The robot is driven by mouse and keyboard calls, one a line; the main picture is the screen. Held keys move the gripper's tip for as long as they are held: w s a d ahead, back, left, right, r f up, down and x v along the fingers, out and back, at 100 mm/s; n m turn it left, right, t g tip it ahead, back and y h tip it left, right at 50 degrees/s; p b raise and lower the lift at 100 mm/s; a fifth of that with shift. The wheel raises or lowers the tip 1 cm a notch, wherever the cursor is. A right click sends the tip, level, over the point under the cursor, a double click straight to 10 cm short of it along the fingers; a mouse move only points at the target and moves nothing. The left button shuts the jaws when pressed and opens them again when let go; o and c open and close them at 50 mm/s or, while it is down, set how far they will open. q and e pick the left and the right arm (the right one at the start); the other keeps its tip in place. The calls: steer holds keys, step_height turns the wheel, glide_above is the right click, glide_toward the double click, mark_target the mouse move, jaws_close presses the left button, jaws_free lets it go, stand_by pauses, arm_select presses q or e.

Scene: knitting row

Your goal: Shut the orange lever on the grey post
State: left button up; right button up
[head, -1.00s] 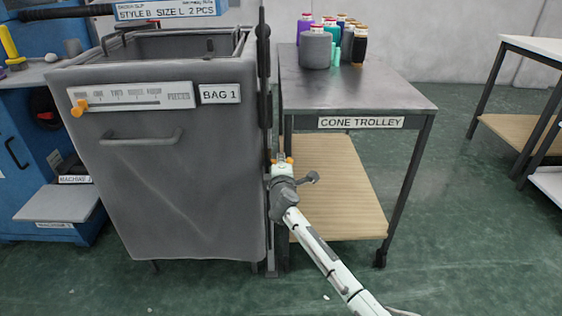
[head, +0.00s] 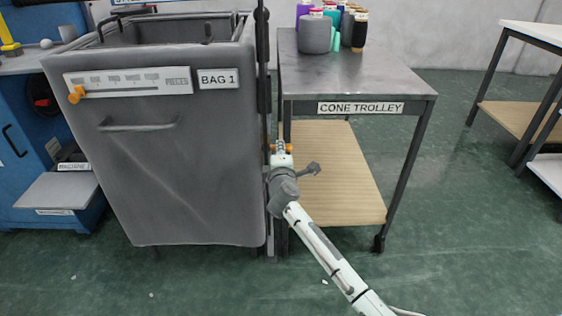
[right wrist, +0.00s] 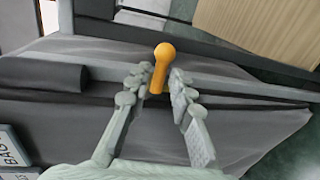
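The orange lever (right wrist: 158,68) shows in the right wrist view, its round knob pointing up the picture. It lies between the two fingers of my right gripper (right wrist: 153,88), which are apart on either side of it. I cannot tell whether a finger touches it. In the head view small orange parts (head: 289,148) show at the tip of my right gripper (head: 281,151), beside the dark grey post (head: 262,75). The lever's base is hidden there. My left gripper is out of view.
A grey bag bin labelled BAG 1 (head: 190,185) stands close left of my right gripper. The cone trolley (head: 400,85), with yarn cones (head: 316,37) on top, stands close on the right. Green floor (head: 480,230) is clear farther right.

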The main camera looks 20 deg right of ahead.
steer(key=v, duration=0.8)
steer(key=shift+s, duration=0.4)
steer(key=shift+a, duration=0.1)
steer(key=s+d+f+m+g, duration=0.3)
steer(key=s+f+m, duration=0.1)
steer(key=s+f, duration=0.35)
steer(key=s+d+f+m+g, duration=0.3)
steer(key=s+f, duration=0.4)
steer(key=f, duration=0.1)
steer(key=s+f+m+g+y, duration=0.1)
steer(key=s+f+m+g, duration=0.2)
steer(key=s, duration=0.6)
steer(key=s+d+f+m+g+y, duration=0.1)
steer(key=s+f+m+g+y, duration=0.1)
steer(key=s+f, duration=0.4)
steer(key=s+m+g, duration=0.1)
steer(key=s, duration=0.3)
steer(key=shift+s+d+f, duration=0.15)
steer(key=shift+s+d, duration=0.05)
steer(key=shift+s, duration=0.05)
